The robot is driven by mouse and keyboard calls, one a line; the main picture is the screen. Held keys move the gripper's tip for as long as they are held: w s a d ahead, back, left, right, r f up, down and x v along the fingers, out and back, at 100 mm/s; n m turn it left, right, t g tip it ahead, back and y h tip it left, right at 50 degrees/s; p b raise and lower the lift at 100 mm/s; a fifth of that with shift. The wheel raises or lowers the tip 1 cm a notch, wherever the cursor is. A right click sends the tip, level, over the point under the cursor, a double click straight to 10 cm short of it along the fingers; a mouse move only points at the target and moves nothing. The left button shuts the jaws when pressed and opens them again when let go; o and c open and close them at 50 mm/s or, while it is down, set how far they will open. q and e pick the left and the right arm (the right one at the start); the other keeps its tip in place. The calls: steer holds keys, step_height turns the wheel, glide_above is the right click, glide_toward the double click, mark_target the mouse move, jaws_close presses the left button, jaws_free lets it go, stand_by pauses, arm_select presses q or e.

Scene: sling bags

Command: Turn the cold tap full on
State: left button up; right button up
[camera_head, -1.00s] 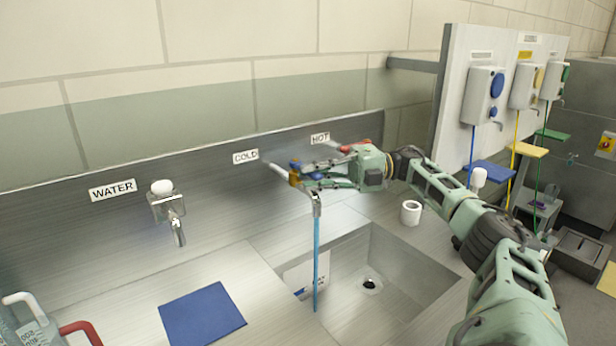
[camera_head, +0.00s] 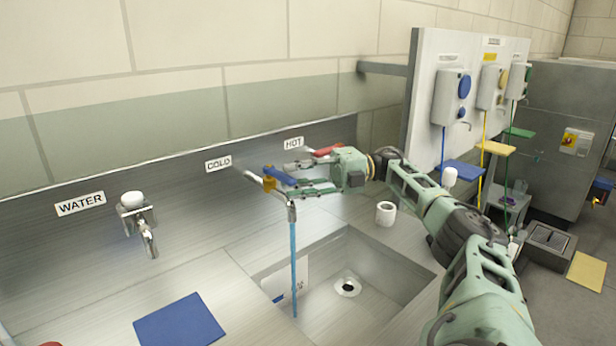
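The cold tap (camera_head: 272,185) is on the metal back panel beside the COLD sign (camera_head: 218,163). Its blue lever (camera_head: 280,176) points right, towards my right gripper. A blue water stream (camera_head: 294,265) runs from its spout into the sink basin (camera_head: 385,268). The red hot-tap lever (camera_head: 328,151) shows behind my gripper, near the HOT sign (camera_head: 293,143). My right gripper (camera_head: 291,178) reaches in from the right, its fingers apart with the blue lever's end at or near their tips. I cannot tell whether they touch it. My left gripper is not in view.
A blue mat (camera_head: 180,320) lies on the counter in front. A white cup (camera_head: 386,213) stands right of the taps. Wall dispensers (camera_head: 453,96) and a floor-side bin are farther right.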

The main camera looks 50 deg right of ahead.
steer(key=shift+v, duration=2.6)
